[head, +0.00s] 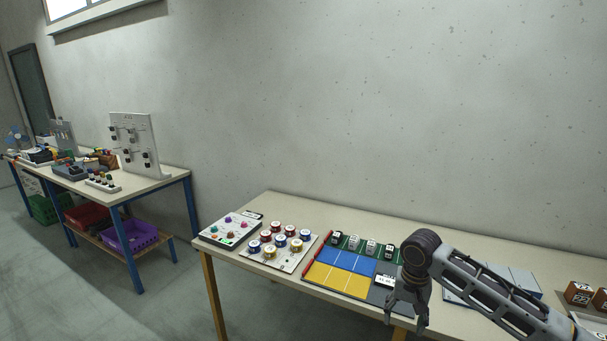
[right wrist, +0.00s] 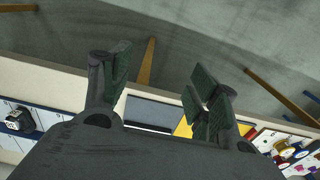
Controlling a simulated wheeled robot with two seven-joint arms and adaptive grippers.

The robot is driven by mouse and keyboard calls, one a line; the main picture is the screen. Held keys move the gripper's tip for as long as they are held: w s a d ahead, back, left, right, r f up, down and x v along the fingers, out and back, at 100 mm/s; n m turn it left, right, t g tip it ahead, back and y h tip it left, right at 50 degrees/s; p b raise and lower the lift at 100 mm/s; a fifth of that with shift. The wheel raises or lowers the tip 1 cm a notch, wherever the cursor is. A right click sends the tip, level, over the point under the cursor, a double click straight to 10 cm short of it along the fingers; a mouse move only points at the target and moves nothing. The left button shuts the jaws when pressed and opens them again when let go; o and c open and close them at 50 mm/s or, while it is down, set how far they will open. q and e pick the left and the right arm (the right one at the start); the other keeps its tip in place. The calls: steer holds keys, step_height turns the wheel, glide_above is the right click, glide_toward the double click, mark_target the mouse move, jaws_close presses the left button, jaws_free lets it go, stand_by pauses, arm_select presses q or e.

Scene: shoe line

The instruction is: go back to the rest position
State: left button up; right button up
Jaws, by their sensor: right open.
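My right gripper (head: 405,310) hangs over the front part of the near table (head: 218,270) in the head view, pointing down. Its fingers are apart and hold nothing. In the right wrist view the right gripper (right wrist: 160,85) shows its spread fingers with the table edge and floor between and beyond them. My right arm comes in from the right in the head view. My left gripper is not in the head view.
On the near table are a blue and yellow board (head: 340,284), a board of round pieces (head: 262,259), a panel with coloured knobs (head: 230,230) and brown blocks (head: 578,292). Another table (head: 175,176) with crates below stands left. Floor between the tables is clear.

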steer(key=w+f+t+y, duration=0.15)
steer(key=w+f, duration=0.35)
steer(key=f, duration=0.8)
step_height(320, 180, down, 18)
steer(key=s+d+n+t, duration=0.1)
steer(key=s+d, duration=0.1)
steer(key=s+d+f+n+h, duration=0.1)
steer(key=s+f, duration=0.6)
steer(key=f, duration=0.2)
steer(key=s+d+f+n, duration=0.1)
steer(key=s+f, duration=0.5)
steer(key=f, duration=0.3)
steer(key=s+a+f+n, duration=0.1)
steer(key=s+f, duration=0.4)
steer(key=s, duration=0.7)
steer(key=s+a+f+n+g, duration=0.1)
steer(key=s+f, duration=0.4)
steer(key=s, duration=0.8)
steer(key=s+a+f+n, duration=0.2)
steer(key=s+f, duration=0.3)
steer(key=s, duration=0.7)
steer(key=shift+s+a+n, duration=0.2)
steer(key=shift+s+n, duration=0.1)
steer(key=shift+s, duration=0.1)
steer(key=shift+f+g+h, duration=0.1)
steer(key=shift+g+h, duration=0.15)
